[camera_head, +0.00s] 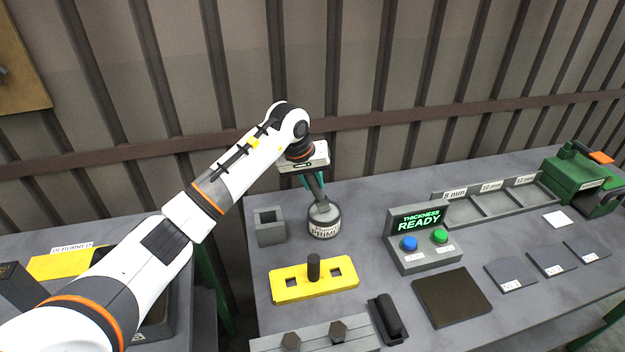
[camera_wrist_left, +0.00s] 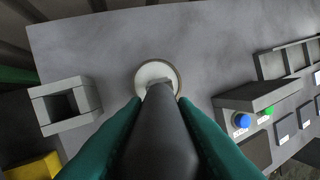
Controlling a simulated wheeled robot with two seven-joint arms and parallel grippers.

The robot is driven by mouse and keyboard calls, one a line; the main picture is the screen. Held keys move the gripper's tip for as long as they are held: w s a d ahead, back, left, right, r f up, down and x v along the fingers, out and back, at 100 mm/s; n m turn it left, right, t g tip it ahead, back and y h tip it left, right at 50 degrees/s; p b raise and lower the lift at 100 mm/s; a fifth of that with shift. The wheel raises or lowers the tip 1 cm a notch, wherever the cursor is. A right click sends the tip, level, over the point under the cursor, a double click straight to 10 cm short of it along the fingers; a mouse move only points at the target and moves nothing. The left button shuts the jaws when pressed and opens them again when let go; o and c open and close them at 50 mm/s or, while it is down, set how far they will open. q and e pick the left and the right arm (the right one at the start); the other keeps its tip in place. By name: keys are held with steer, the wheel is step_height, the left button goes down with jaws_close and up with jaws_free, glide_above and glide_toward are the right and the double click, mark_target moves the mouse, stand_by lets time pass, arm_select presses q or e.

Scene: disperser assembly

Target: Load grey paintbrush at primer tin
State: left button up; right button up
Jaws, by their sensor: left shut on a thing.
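My left gripper (camera_head: 314,181) is shut on the dark grey paintbrush (camera_head: 317,189), with teal fingers on both sides of its handle. The brush points down, a little tilted, over the primer tin (camera_head: 324,229), a grey tin with a white label near the back of the table. In the left wrist view the brush (camera_wrist_left: 158,140) runs between the fingers (camera_wrist_left: 160,104), its far end over the tin's pale round top (camera_wrist_left: 149,72). Whether the bristles touch the primer is hidden. My right gripper is not in view.
A grey square holder (camera_head: 271,232) stands left of the tin. A yellow block (camera_head: 290,289) with a dark peg lies in front. A control box (camera_head: 419,256) with blue and green buttons reads "THICKNESS READY" to the right. Dark plates (camera_head: 452,297) lie front right.

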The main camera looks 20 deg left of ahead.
arm_select(q)
steer(key=shift+s+f+b, duration=0.1)
steer(key=shift+f+b, duration=0.15)
steer(key=shift+b, duration=0.05)
stand_by(1.1)
steer(key=shift+r, duration=0.1)
steer(key=shift+r+p, duration=0.55)
steer(key=shift+r, duration=0.4)
steer(key=shift+r+p, duration=1)
steer(key=shift+r, duration=1.65)
